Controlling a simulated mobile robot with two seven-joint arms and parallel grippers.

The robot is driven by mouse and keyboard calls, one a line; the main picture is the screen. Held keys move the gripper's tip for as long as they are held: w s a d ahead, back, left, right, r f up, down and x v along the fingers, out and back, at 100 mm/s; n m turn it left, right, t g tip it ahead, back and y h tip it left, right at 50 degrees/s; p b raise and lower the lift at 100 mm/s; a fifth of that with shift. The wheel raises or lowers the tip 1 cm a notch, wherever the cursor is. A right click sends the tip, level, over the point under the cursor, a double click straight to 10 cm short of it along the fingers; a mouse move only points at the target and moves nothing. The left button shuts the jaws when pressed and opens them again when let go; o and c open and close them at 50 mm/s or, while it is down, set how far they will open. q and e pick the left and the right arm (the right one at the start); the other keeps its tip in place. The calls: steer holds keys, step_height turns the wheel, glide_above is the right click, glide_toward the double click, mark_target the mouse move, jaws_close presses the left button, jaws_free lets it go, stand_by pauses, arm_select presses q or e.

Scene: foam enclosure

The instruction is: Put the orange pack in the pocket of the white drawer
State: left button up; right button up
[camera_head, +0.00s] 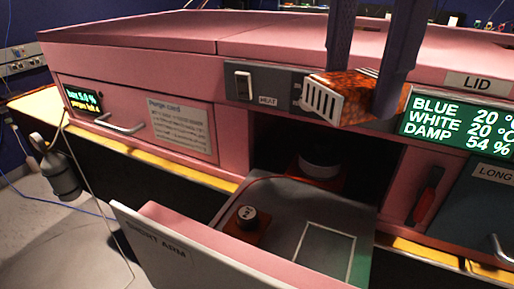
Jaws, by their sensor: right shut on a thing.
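The orange pack (347,92) is a mottled orange block with a white slatted end. My right gripper (364,92) is shut on it and holds it above the open drawer, in front of the pink cabinet. The drawer (205,262) has a pale front marked "SHORT ARM" and a grey inside. My left gripper is not in view.
In the drawer, a small black knob (247,216) stands on an orange base, and a larger round part (319,162) sits at the back. A red handle (427,195) and a green display (458,128) are at the right. A closed panel with a handle (120,124) is at the left.

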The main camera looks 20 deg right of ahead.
steer(key=n, duration=0.3)
steer(key=f+n, duration=0.1)
steer(key=shift+s+d+n, duration=0.15)
steer(key=shift+d+n, duration=0.1)
steer(key=shift+n, duration=0.05)
steer(key=n, duration=0.2)
steer(key=n+b, duration=0.1)
steer(key=shift+s+d+f, duration=0.1)
steer(key=shift+d+f, duration=0.05)
steer(key=shift+f, duration=0.1)
step_height(320, 180, down, 6)
steer(key=b, duration=0.3)
glide_above(323, 257)
steer(key=shift+n, duration=0.4)
step_height(323, 257, down, 9)
steer(key=shift+f, duration=0.1)
steer(key=shift+f+b, duration=0.55)
steer(key=shift+f, duration=1.8)
steer(key=shift+f, duration=0.1)
steer(key=o, duration=1.4)
